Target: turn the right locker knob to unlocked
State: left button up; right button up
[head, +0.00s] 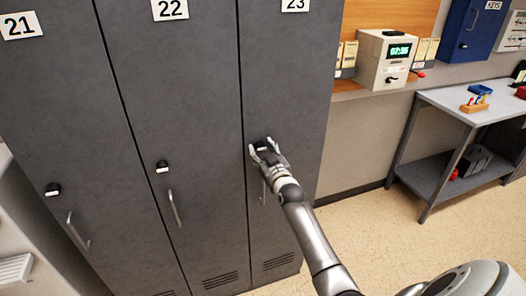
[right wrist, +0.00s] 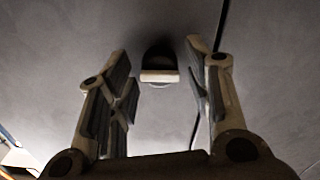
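The right locker is the dark grey door numbered 23 (head: 293,70). Its knob, black with a pale front bar, shows in the right wrist view (right wrist: 158,66), where the bar lies level. My right gripper (head: 264,147) is at that knob in the head view and partly hides it. In the right wrist view the gripper (right wrist: 158,75) is open, with one finger on each side of the knob and a gap on both sides. The knob lies between the fingertips, not gripped. The handle of locker 23 (head: 263,193) is partly behind my gripper. My left gripper is not in view.
Lockers 21 (head: 50,110) and 22 (head: 175,90) stand to the left, with knobs (head: 52,190) (head: 162,167) and handles. A workbench (head: 455,100) with small items, a clock box (head: 385,60) and a blue key cabinet (head: 470,28) are at the right. Floor (head: 350,235) is clear between.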

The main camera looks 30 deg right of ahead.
jog(key=c, duration=0.8)
jog(key=shift+o, duration=0.2)
jog(key=m, duration=0.4)
jog(key=shift+m, duration=0.4)
jog(key=m, duration=0.4)
jog(key=shift+m, duration=0.3)
jog(key=m, duration=0.4)
jog(key=shift+m, duration=2.2)
